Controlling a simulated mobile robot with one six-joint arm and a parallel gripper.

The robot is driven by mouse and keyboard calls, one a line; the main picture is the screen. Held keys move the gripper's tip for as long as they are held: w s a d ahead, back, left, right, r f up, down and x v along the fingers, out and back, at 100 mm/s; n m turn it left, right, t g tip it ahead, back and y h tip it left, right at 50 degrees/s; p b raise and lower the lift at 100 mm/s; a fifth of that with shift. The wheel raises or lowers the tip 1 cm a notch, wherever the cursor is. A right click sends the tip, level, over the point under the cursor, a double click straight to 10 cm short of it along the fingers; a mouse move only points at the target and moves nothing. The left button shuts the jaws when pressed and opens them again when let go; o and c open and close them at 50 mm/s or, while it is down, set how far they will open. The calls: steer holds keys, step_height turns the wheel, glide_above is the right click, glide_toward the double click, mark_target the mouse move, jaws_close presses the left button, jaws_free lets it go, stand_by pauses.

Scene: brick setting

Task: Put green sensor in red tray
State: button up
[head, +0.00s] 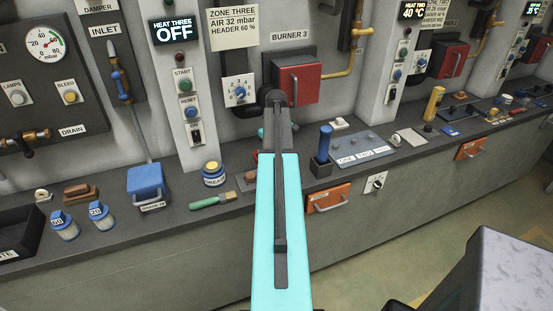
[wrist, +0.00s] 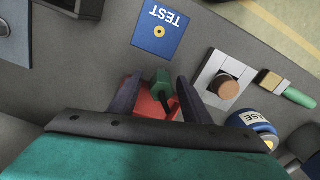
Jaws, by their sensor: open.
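In the wrist view the green sensor (wrist: 160,80) shows between the two fingers of my gripper (wrist: 159,86). It is a small green block with a dark stem. The red tray (wrist: 146,104) lies around and below it, partly hidden by the fingers and gripper body. The sensor overlaps the tray in this view; I cannot tell whether it rests on the tray floor. My gripper is open, with a finger on either side of the sensor.
A blue TEST plate (wrist: 160,31) and a plate with a brown knob (wrist: 226,84) lie near the tray. The wall rises behind.

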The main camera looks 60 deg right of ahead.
steer(key=shift+w+f+p, duration=0.1)
steer(key=shift+f+p, duration=0.45)
steer(key=shift+f, duration=1.1)
jaws_close()
steer(key=shift+r, duration=0.1)
steer(key=shift+r+b, duration=0.9)
steer(key=shift+r, duration=0.55)
steer(key=shift+s+a+r, duration=0.2)
steer(key=shift+a, duration=0.1)
steer(key=s+a+r+b, duration=0.1)
steer(key=s+a+b, duration=0.3)
steer(key=s+a, duration=0.5)
steer(key=a, duration=0.2)
steer(key=shift+s+a+r, duration=0.25)
steer(key=shift+s+a, duration=0.15)
